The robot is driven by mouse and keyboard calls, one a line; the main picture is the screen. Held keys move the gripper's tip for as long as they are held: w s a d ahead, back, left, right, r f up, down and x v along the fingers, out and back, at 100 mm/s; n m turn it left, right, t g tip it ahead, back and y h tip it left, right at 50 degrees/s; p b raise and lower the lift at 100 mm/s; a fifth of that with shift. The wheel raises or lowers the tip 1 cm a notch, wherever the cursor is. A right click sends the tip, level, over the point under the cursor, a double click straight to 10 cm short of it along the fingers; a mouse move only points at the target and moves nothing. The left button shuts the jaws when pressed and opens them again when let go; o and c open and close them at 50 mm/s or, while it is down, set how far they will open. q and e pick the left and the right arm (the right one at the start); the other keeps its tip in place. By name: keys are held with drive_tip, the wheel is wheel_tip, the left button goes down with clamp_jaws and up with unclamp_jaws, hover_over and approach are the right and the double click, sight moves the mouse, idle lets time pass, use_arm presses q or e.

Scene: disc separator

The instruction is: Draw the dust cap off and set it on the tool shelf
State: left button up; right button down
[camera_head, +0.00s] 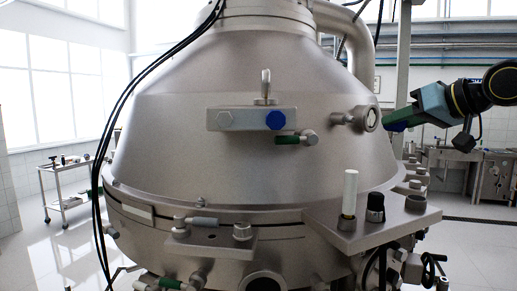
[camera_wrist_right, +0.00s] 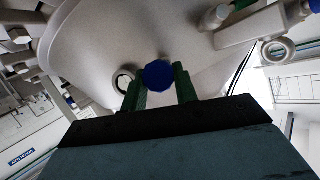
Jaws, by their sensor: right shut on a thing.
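My right gripper (camera_head: 393,125) comes in from the right, beside the separator's cone (camera_head: 240,80). Its green fingers are shut on a blue dust cap (camera_wrist_right: 158,75), clear of any surface. A short round port (camera_head: 371,118) sticks out of the cone just left of the gripper. In the wrist view its open ring (camera_wrist_right: 123,79) shows beside the cap, apart from it. A flat metal shelf (camera_head: 375,237) juts out at the lower right of the separator; I take it for the tool shelf. My left gripper is not in view.
A white rod (camera_head: 350,192) and a black knob (camera_head: 375,206) stand on the shelf. A metal block (camera_head: 240,119) with another blue round face (camera_head: 276,119) sits on the cone. Black cables (camera_head: 108,150) hang at left. Free air lies between gripper and shelf.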

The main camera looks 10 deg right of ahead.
drive_tip(key=s+d+b, duration=0.1)
drive_tip(key=s, duration=0.5)
drive_tip(key=shift+s+d, duration=0.15)
drive_tip(key=shift+s, duration=0.25)
